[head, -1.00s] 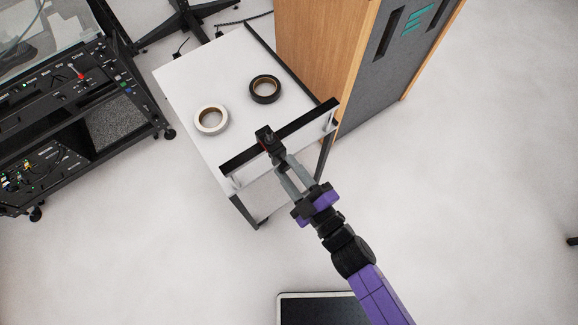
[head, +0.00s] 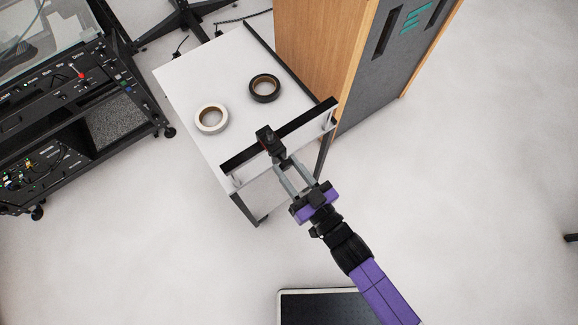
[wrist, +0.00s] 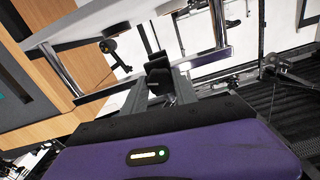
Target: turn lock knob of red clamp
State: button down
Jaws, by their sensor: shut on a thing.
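The clamp (head: 267,138) is a small, mostly black piece fixed on the black bar at the front edge of the white table; little red shows on it. Its lower end, where the lock knob (head: 279,157) is, points toward me. My gripper (head: 283,167) reaches up from the lower right, its two grey fingers on either side of that knob and shut on it. In the wrist view the dark clamp (wrist: 157,70) stands between the fingertips of my gripper (wrist: 159,92). The fingers partly hide the knob.
The white table (head: 190,75) carries a white tape roll (head: 211,119) and a black tape roll (head: 264,87). The black bar (head: 310,115) runs along its front edge. A wooden cabinet (head: 320,50) stands behind right, a black equipment rack (head: 90,110) at left.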

jog(key=m, duration=0.3)
jog(key=m+b, duration=0.1)
jog(key=m, duration=0.2)
jog(key=shift+a+m+b, duration=0.2)
jog(key=shift+m+b, duration=0.1)
jog(key=m+b, duration=0.3)
jog(key=m, duration=0.3)
jog(key=shift+r, duration=0.15)
jog(key=c, duration=1)
grip_release()
jog(key=shift+o, duration=0.2)
jog(key=shift+d, duration=0.1)
jog(key=shift+d, duration=0.1)
jog(key=shift+s+d+f, duration=0.2)
jog(key=shift+s, duration=0.05)
jog(key=b+v, duration=0.2)
jog(key=v, duration=0.5)
